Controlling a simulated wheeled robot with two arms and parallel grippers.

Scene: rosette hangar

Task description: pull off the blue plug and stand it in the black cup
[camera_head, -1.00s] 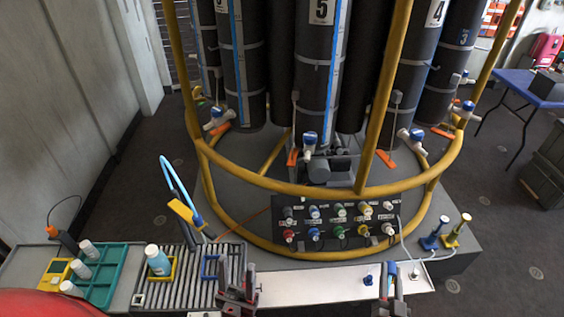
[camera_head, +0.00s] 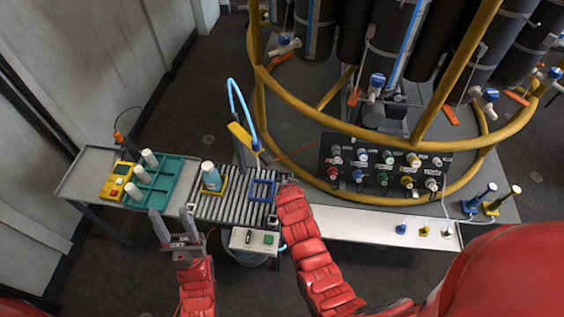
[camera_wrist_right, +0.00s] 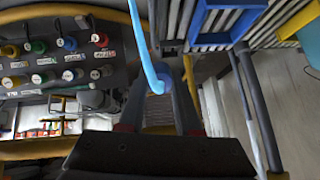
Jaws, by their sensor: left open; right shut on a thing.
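My left gripper (camera_head: 174,222) is open and empty in front of the left bench, with its fingers pointing up. My right arm crosses the head view in front of the roller bench, and its gripper is hidden there. In the right wrist view my right gripper (camera_wrist_right: 158,104) is shut on a small blue piece, which I take for the blue plug (camera_wrist_right: 166,78). The light blue hose (camera_wrist_right: 143,45) runs up close to it, and I cannot tell if they are joined. I cannot make out the black cup.
The dark panel (camera_head: 346,141) carries several coloured connectors, blue ones among them. A white shelf (camera_head: 350,222) below it holds small blue, yellow and white pieces. The roller bench (camera_head: 225,208) holds a bottle (camera_head: 210,176) and a blue frame (camera_head: 262,190). Yellow rails (camera_head: 300,103) curve behind.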

